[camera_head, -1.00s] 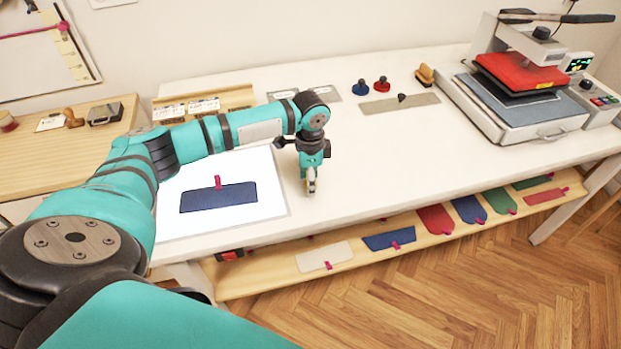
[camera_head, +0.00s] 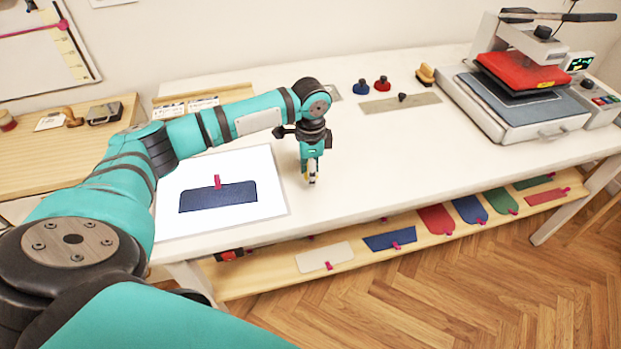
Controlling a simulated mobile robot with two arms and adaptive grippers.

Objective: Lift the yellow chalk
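My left gripper (camera_head: 311,176) points down over the white table (camera_head: 400,150), just right of the lit white panel. A small yellow piece, likely the yellow chalk (camera_head: 311,170), shows at its fingertips. The fingers look closed around it, but most of it is hidden by them. The gap between the gripper and the table top is too small to judge exactly. My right gripper is not in view.
The lit panel (camera_head: 255,160) bears a dark blue fabric piece (camera_head: 215,198) with a pink clip. A red heat press (camera_head: 520,72) stands at the right. A metal ruler (camera_head: 380,105) and red and blue stamps lie behind. Fabric pieces lie on the lower shelf (camera_head: 280,280).

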